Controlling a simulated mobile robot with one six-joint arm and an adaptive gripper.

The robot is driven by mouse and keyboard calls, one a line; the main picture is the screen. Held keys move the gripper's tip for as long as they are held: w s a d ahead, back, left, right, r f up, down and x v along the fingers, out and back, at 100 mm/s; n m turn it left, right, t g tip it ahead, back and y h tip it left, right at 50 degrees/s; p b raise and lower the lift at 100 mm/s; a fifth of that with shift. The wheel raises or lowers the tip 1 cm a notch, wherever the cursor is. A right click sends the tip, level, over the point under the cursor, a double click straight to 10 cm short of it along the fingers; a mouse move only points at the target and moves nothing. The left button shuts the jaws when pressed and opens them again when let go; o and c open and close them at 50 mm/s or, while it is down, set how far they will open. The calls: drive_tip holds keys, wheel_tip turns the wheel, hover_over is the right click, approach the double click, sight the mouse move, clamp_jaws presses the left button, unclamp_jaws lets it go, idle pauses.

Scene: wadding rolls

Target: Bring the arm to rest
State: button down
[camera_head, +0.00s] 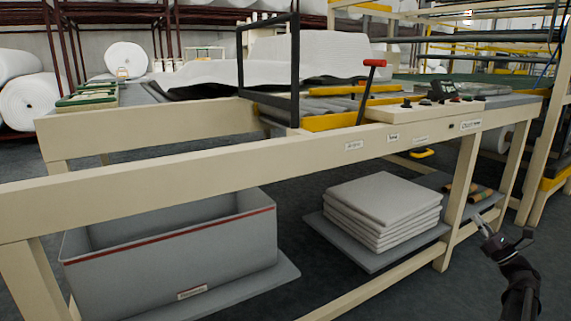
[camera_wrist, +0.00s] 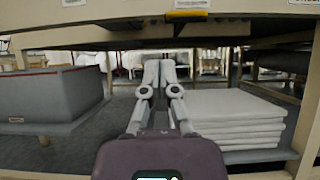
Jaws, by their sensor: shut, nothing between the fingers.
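My gripper (camera_head: 482,222) shows at the lower right of the head view, in front of the cream machine frame (camera_head: 235,145). In the wrist view my gripper (camera_wrist: 159,66) points forward under the frame's upper beam, with its two fingers together and nothing between them. My arm comes up from the bottom right corner of the head view, and most of it is out of the picture.
A stack of folded white wadding (camera_head: 385,205) lies on a grey lower board. A grey bin (camera_head: 175,250) stands left of it. A red-handled lever (camera_head: 371,92) and a control panel (camera_head: 430,110) sit above. White rolls (camera_head: 33,103) lie at far left.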

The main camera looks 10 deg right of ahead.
drive_tip(key=w+a+r+n+g+p, duration=0.25)
drive_tip(key=a+n+g+p, duration=0.3)
drive_tip(key=a+p, duration=0.5)
drive_tip(key=w+a+r+n+g+y+p, duration=0.1)
drive_tip(key=a+r+n+g+p, duration=0.35)
drive_tip(key=a, duration=0.85)
drive_tip(key=w+a+r+n+g+p, duration=0.1)
drive_tip(key=a+r+n+g+p, duration=0.1)
drive_tip(key=a+n+g+p, duration=0.7)
drive_tip(key=s+a+r+n+g+h+p, duration=0.3)
drive_tip(key=s+a+r+n+h+p, duration=0.7)
drive_tip(key=p, duration=2)
drive_tip(key=s+a+r+n, duration=0.2)
drive_tip(key=s+a+r, duration=0.1)
drive_tip(key=r, duration=0.3)
drive_tip(key=shift+a+g+h, duration=0.3)
drive_tip(key=shift+a+g, duration=0.1)
drive_tip(key=shift+a, duration=0.35)
